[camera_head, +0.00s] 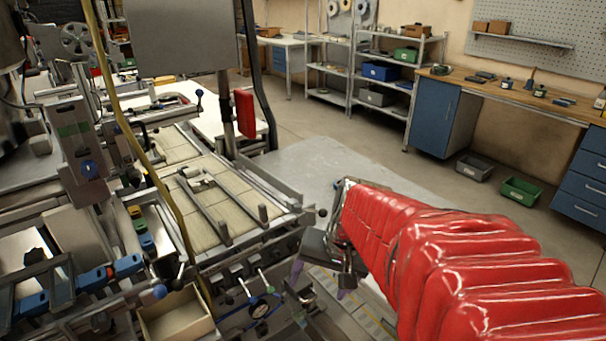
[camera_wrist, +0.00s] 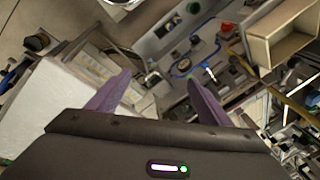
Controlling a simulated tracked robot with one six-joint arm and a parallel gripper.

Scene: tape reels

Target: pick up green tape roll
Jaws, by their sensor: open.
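A small green ring-shaped item (camera_head: 440,69), which looks like the green tape roll, lies on the left end of the wooden workbench (camera_head: 520,96) across the room in the head view. It is too small there to make out details. My gripper (camera_head: 320,281) is low in the middle of the head view, beside the machine and far from the bench. In the wrist view my gripper (camera_wrist: 158,78) shows two purple fingers spread apart with nothing between them. The green roll does not show in the wrist view.
A large machine (camera_head: 230,200) with rails, knobs and an open box (camera_head: 178,318) fills the left. Metal shelves (camera_head: 385,85) stand at the back. Grey (camera_head: 474,167) and green (camera_head: 521,190) bins sit on the floor by the bench.

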